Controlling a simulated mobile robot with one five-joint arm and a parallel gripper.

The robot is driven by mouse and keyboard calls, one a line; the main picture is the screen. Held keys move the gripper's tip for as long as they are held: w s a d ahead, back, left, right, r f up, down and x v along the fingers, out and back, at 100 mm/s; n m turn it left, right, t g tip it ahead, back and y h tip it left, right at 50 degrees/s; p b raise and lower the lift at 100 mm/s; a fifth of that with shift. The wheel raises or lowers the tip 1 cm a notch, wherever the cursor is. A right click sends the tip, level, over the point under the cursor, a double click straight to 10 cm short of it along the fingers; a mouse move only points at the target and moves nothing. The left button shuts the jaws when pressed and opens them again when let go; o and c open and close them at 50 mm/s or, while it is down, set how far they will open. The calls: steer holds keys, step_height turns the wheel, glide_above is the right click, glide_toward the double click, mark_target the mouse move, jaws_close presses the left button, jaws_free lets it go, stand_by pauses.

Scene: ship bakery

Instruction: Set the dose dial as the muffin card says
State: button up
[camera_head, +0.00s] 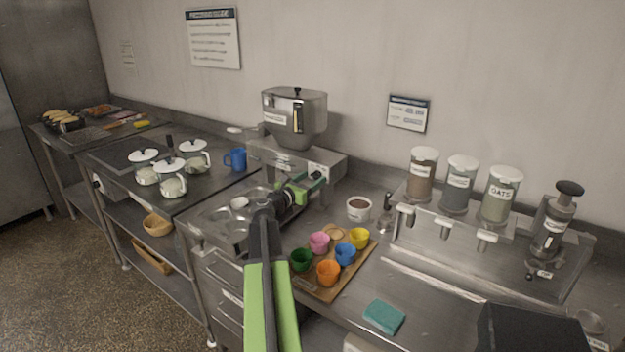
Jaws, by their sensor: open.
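A steel hopper machine (294,120) stands against the wall on the counter, with a label and a dark upright strip with a yellow mark on its front. I cannot make out a dose dial; my gripper covers part of the machine's base. A small framed card with a dark header (408,113) hangs on the wall right of the hopper; its text is too small to read. I cannot tell if it is the muffin card. My green gripper (314,186) is open and in front of the machine's base, above the counter. I see nothing between its jaws.
A wooden board (326,293) with several coloured cups lies right of my arm. A bowl of dark bits (359,208), a teal sponge (384,316), labelled canisters (462,184) and a grinder-like device (553,230) are further right. Lidded jars (170,170) and a blue mug (236,159) are left.

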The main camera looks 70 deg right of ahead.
steer(key=shift+s+d, duration=0.1)
steer(key=shift+d, duration=0.3)
jaws_close()
